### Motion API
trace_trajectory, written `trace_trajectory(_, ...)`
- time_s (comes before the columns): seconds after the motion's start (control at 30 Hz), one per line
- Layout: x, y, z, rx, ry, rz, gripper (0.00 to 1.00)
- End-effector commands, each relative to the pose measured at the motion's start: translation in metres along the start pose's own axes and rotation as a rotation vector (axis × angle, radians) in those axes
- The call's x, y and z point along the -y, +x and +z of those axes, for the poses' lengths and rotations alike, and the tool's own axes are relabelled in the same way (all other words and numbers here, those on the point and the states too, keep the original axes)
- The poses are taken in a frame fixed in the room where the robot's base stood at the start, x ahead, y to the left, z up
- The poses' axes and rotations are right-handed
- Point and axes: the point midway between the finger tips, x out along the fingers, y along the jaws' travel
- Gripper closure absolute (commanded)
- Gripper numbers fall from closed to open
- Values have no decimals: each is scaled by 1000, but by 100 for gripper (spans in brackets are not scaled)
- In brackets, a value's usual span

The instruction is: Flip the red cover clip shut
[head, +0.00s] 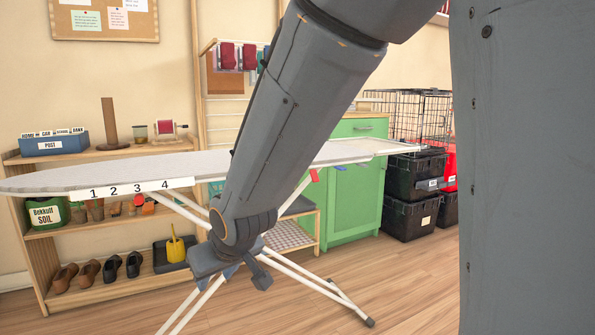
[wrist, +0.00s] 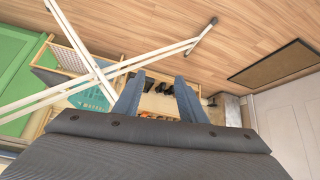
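A small red clip (head: 314,175) hangs at the near edge of the ironing board (head: 60,181), towards its right end. It looks tilted down below the edge; at this size I cannot tell how far open it is. A blue clip (head: 341,168) is just to its right. My gripper (wrist: 157,82) shows two fingers spread apart with nothing between them, so it is open. In the head view the hand is low in front of the board's white legs, below and left of the red clip. I cannot make out the red clip in the wrist view.
White crossed legs (wrist: 100,72) stand close to my gripper. Behind are a wooden shelf (head: 110,290) with shoes and pots, and a green cabinet (head: 355,195). Black totes (head: 408,220) are stacked at right under a wire cage (head: 420,115). Wooden floor is clear at front right.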

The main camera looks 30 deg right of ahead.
Motion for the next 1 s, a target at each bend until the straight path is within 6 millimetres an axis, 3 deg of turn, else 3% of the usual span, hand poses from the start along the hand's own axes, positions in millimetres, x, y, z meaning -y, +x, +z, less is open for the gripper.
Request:
trace_trajectory(0.03,-33,3,-17,-57,28,35,62)
trace_trajectory(0.23,-150,6,-69,-326,79,125,62)
trace_trajectory(0.4,-244,-16,-86,-547,109,172,62)
trace_trajectory(0.5,-289,-35,-85,-664,123,185,62)
trace_trajectory(0.7,-341,-70,-74,-828,138,191,62)
trace_trajectory(0.87,-356,-83,-69,-887,140,189,62)
trace_trajectory(1.0,-359,-77,-78,-897,137,188,62)
